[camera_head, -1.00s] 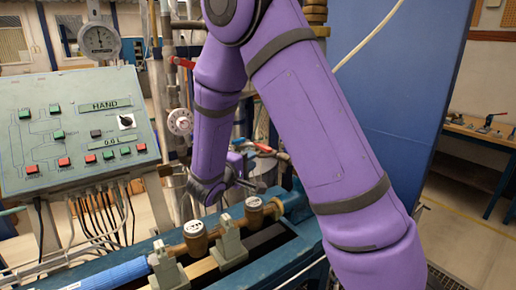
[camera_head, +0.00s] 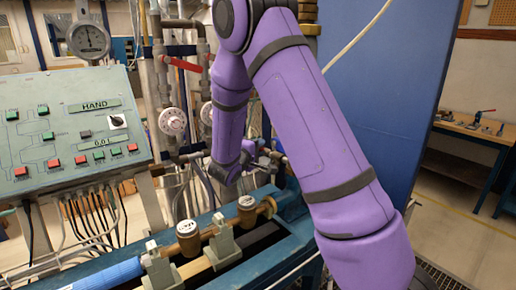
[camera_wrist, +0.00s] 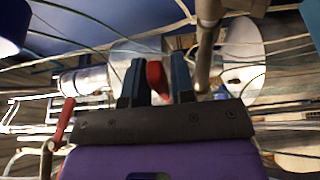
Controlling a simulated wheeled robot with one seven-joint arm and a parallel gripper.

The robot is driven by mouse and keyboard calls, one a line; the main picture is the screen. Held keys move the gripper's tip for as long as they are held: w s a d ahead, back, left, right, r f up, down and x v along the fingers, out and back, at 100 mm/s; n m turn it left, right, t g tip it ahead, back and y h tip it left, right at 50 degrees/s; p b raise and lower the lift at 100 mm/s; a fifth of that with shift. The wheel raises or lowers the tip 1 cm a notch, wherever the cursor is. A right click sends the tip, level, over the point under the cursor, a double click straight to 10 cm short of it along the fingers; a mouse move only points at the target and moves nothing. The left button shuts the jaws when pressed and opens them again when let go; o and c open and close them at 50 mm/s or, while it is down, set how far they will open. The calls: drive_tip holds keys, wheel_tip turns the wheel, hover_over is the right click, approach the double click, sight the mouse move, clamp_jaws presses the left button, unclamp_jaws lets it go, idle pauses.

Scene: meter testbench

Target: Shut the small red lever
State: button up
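In the wrist view the small red lever (camera_wrist: 156,76) shows its end between the two dark fingers of my gripper (camera_wrist: 156,82). The fingers stand apart on either side of it, with narrow gaps visible; I cannot tell whether either one touches it. In the head view my gripper (camera_head: 264,156) is at the pipework behind the bench, just left of my large purple forearm. The small lever is hidden or too small to make out there.
A longer red lever (camera_head: 180,63) sits on the upper pipes; a red handle (camera_wrist: 63,120) shows at left in the wrist view. Round white dials (camera_head: 173,121), a control panel (camera_head: 70,125) and brass meters (camera_head: 190,238) stand nearby. A blue panel (camera_head: 410,90) is right.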

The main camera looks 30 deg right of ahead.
clamp_jaws()
